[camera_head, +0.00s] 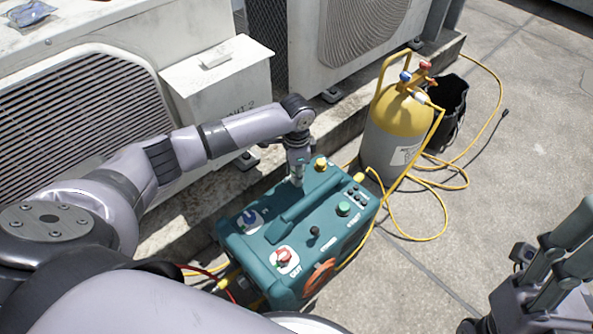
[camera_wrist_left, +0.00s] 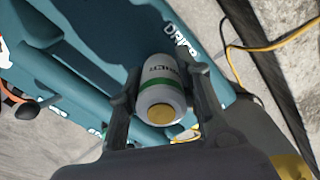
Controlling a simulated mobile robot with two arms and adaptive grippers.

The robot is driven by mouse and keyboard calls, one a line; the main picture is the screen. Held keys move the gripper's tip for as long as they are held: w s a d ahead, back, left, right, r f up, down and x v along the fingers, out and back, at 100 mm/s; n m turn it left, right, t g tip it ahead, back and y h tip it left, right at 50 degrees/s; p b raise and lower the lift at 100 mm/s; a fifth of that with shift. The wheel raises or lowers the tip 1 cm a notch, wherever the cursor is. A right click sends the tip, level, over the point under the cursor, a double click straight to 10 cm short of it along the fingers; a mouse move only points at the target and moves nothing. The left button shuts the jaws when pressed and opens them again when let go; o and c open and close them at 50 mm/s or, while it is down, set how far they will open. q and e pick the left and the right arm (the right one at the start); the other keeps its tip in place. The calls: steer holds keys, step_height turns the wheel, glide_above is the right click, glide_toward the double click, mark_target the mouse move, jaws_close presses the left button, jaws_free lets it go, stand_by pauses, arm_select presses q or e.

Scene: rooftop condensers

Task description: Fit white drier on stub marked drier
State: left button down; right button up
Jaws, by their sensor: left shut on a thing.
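The white drier (camera_wrist_left: 160,95) has a green band, dark lettering and a gold end facing the camera in the left wrist view. My left gripper (camera_wrist_left: 164,88) is shut on it, one finger on each side. In the head view my left gripper (camera_head: 297,172) points down at the far edge of the teal machine (camera_head: 330,225); the drier cannot be made out there. The wrist view shows the white word DRIER (camera_wrist_left: 180,38) on the teal casing (camera_wrist_left: 90,40), just beyond the drier. The stub is hidden. My right gripper (camera_head: 560,265) is at the lower right, partly cut off.
A yellow-topped cylinder (camera_head: 395,135) with yellow hoses (camera_head: 440,215) and a black bucket (camera_head: 452,105) stand beyond. Condensers line the back.

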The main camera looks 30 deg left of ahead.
arm_select(q)
steer(key=shift+f, duration=0.55)
stand_by(1.1)
steer(key=c, duration=1.1)
jaws_free()
